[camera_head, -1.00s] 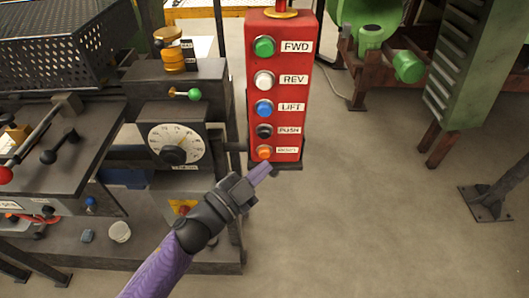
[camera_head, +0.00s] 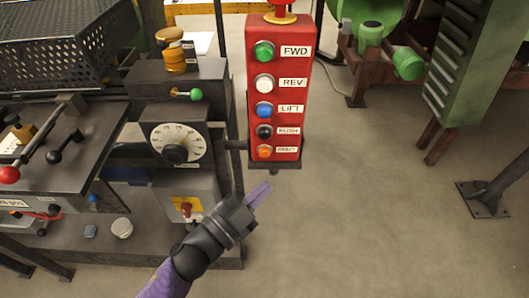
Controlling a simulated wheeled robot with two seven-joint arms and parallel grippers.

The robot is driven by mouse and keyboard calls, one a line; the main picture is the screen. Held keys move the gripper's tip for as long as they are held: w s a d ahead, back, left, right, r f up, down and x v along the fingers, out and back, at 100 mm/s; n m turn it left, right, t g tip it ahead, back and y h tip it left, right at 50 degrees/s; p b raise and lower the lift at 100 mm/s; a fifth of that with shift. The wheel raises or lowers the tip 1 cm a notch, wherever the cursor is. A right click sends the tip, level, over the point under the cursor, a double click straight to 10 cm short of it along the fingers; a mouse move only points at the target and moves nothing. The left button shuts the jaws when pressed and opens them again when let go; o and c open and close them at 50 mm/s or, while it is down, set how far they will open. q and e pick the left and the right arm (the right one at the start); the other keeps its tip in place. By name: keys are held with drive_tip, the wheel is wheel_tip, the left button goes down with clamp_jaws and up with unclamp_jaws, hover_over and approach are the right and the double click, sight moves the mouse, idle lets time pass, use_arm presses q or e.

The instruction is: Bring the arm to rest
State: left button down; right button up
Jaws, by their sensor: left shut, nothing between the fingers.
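My left arm comes in from the bottom left of centre, with a purple sleeve and a dark wrist. My left gripper (camera_head: 258,195) is shut and empty, its purple fingers pointing up and to the right. It is below the red control box (camera_head: 299,108) and apart from it. The box carries a column of buttons: green FWD (camera_head: 264,51), white REV (camera_head: 264,82), blue LIFT (camera_head: 264,110), black PUSH (camera_head: 264,131) and an orange one (camera_head: 264,152) with a blurred label. My right gripper is not in view.
A dark machine bench with a dial (camera_head: 178,144), a green-knobbed lever (camera_head: 195,95) and a red-knobbed lever (camera_head: 9,174) stands on the left. A perforated black basket (camera_head: 60,45) is at the upper left. Green machinery (camera_head: 470,75) stands at the right. The floor (camera_head: 370,220) right of the gripper is clear.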

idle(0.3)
use_arm(q)
drive_tip(key=s+a+f+n+g+y, duration=0.1)
drive_tip(key=s+a+f+n+y, duration=0.15)
drive_tip(key=f, duration=0.55)
drive_tip(key=s+a+f+n+g+y+b, duration=0.1)
drive_tip(key=a+f+n+y, duration=0.25)
drive_tip(key=f, duration=0.35)
drive_tip(key=s+a+f+n+y, duration=0.1)
drive_tip(key=a+f+n+y, duration=0.2)
drive_tip(key=f, duration=0.5)
drive_tip(key=s+a+f+n+g+y, duration=0.1)
drive_tip(key=s+a+f+g, duration=0.1)
drive_tip(key=s+f, duration=0.3)
drive_tip(key=s+a+f+n+g+y, duration=0.2)
drive_tip(key=s+f+g, duration=0.3)
drive_tip(key=s, duration=0.9)
drive_tip(key=s+a+f+n+g+y+b, duration=0.1)
drive_tip(key=s+a+f+g, duration=0.3)
drive_tip(key=s, duration=0.6)
drive_tip(key=shift+f+n+y, duration=0.4)
drive_tip(key=shift+f+y, duration=0.1)
drive_tip(key=shift+f, duration=0.3)
